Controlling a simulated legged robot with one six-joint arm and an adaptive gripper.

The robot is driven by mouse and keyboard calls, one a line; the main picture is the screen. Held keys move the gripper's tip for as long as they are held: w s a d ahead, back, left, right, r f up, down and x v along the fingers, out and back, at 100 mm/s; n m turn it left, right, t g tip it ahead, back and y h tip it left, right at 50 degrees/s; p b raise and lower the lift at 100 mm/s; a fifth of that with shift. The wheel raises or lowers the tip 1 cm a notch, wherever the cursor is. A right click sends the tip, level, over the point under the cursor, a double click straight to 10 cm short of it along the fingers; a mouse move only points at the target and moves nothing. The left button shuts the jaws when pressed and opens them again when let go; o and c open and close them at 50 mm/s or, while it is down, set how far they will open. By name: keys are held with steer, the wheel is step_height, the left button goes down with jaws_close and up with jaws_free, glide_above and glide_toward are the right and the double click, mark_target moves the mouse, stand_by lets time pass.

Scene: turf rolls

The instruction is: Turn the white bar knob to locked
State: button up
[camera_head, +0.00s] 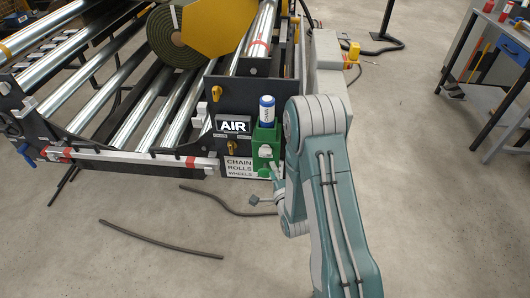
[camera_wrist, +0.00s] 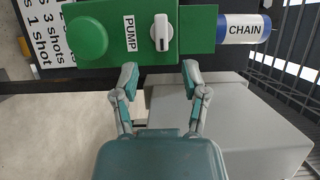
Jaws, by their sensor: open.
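The white bar knob (camera_wrist: 161,33) sits on the face of a green pump box (camera_wrist: 190,52), beside a PUMP label (camera_wrist: 131,33). In the wrist view its bar runs up and down the picture, parallel to the label's lettering. I see no locked mark. My gripper (camera_wrist: 159,73) is open and empty, its two fingertips apart just below the knob, with the knob roughly centred between them and not touched. In the head view the green box (camera_head: 257,158) stands at the machine's corner, and my gripper (camera_head: 277,176) is close in front of it, partly hidden by my arm.
A green round button (camera_wrist: 88,38) is left of the knob, and a blue-and-white CHAIN bottle (camera_wrist: 244,28) is right. A grey box (camera_wrist: 250,120) lies below right. The roller machine (camera_head: 150,110) fills the upper left. A dark hose (camera_head: 160,240) lies on the floor.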

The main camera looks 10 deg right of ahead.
mark_target(266, 155)
steer(key=w, duration=0.8)
steer(key=shift+w+a, duration=0.4)
jaws_close()
